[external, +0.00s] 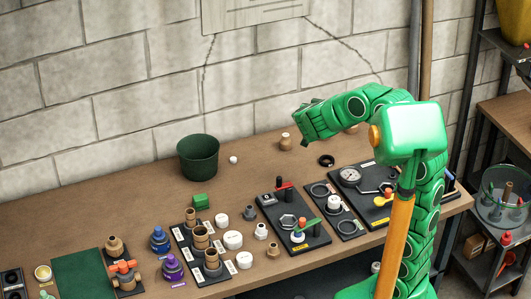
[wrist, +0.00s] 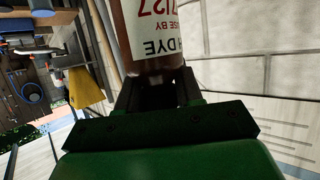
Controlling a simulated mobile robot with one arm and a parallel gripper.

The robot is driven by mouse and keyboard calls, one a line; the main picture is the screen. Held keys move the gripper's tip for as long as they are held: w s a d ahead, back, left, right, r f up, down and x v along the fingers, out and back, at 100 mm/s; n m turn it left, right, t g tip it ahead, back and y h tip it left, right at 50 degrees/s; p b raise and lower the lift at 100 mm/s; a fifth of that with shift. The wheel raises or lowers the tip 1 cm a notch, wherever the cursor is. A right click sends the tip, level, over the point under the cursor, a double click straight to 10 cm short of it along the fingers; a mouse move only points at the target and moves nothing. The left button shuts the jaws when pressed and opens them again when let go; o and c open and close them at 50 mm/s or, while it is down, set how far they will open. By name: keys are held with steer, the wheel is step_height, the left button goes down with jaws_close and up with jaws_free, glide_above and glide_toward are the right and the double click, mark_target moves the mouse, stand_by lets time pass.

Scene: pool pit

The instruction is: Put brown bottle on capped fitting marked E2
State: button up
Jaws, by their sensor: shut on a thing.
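My gripper (external: 304,138) is above the back of the workbench, in front of the block wall. In the wrist view its dark jaws (wrist: 158,92) are shut on the brown bottle (wrist: 158,66). The bottle has a white label with red and black print, upside down in this view. I cannot make out the held bottle in the external view. Brown fittings (external: 201,240) stand on a black board with white tags at the bench's left middle. The tags are too small to read, so I cannot tell which fitting is E2.
A small tan bottle-like thing with a pale top (external: 286,143) is near my gripper. A green bucket (external: 198,157) stands at the back. The bench around the green block (external: 200,201) has free room.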

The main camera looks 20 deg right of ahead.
steer(key=s+f+m+g+h, duration=0.2)
steer(key=s+m+g, duration=0.1)
steer(key=s, duration=1.1)
steer(key=s+f+m+g+h, duration=0.2)
steer(key=s+f+m, duration=0.1)
steer(key=s, duration=1.1)
steer(key=shift+w+d+f, duration=0.15)
steer(key=shift+w+f, duration=2)
steer(key=shift+w, duration=0.15)
steer(key=shift+w+d+f, duration=0.2)
steer(key=shift+w+f, duration=1.9)
steer(key=shift+w, duration=0.15)
steer(key=shift+w+d+f, duration=0.15)
steer(key=shift+w+f, duration=2)
steer(key=shift+w, duration=0.15)
steer(key=o, duration=1.1)
steer(key=shift+f, duration=0.1)
